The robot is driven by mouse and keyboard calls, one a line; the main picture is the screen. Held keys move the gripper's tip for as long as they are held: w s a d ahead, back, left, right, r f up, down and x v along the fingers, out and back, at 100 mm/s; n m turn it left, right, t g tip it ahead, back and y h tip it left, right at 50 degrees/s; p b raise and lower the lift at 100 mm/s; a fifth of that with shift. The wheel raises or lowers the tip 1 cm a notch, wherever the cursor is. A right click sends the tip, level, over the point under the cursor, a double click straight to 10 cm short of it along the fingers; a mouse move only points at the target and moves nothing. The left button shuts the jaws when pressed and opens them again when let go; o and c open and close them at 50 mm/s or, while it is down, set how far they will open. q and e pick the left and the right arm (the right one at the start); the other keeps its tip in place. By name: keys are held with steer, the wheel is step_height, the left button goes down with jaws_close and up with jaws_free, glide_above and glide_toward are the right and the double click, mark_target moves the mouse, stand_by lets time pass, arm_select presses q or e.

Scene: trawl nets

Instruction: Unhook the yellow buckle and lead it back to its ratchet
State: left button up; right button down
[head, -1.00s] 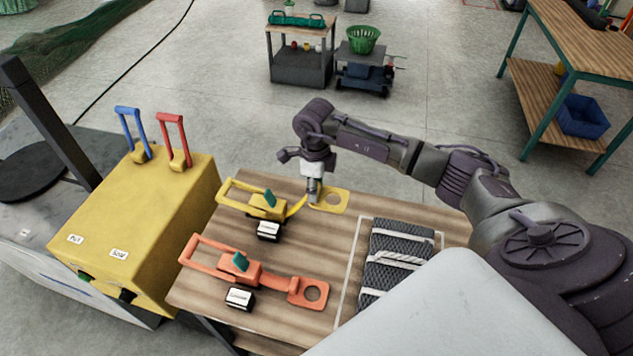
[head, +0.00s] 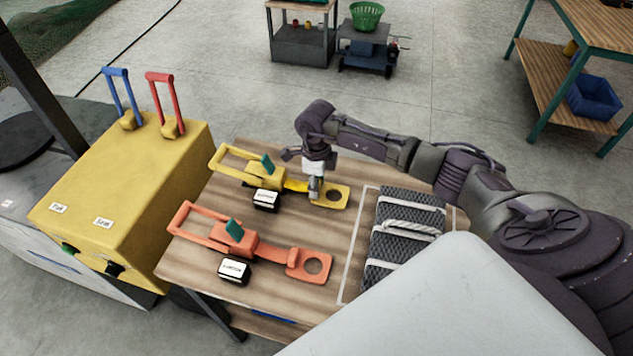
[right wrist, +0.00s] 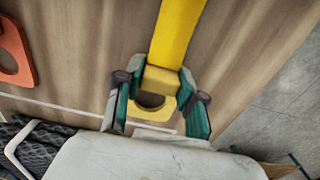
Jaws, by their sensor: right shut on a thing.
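The yellow buckle (head: 334,196) is a flat plate with a round hole, at the right end of a short yellow strap. The strap (right wrist: 177,32) runs from it to the yellow ratchet (head: 255,172), which has a long handle and a teal tab. My right gripper (head: 315,192) is shut on the buckle's block end; in the right wrist view its teal-padded fingers flank that block (right wrist: 160,82). The buckle is low over the table, beside its ratchet; whether it touches the wood I cannot tell. My left gripper is not in view.
An orange ratchet (head: 232,238) with its own buckle (head: 311,265) lies in front on the wooden table. Small labels stand beside both ratchets. A dark strapped net bundle (head: 404,232) lies at right in a white outline. A yellow lever box (head: 125,205) stands at left.

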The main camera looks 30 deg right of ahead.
steer(key=shift+f, duration=0.4)
steer(key=c, duration=0.6)
jaws_free()
step_height(320, 180, up, 12)
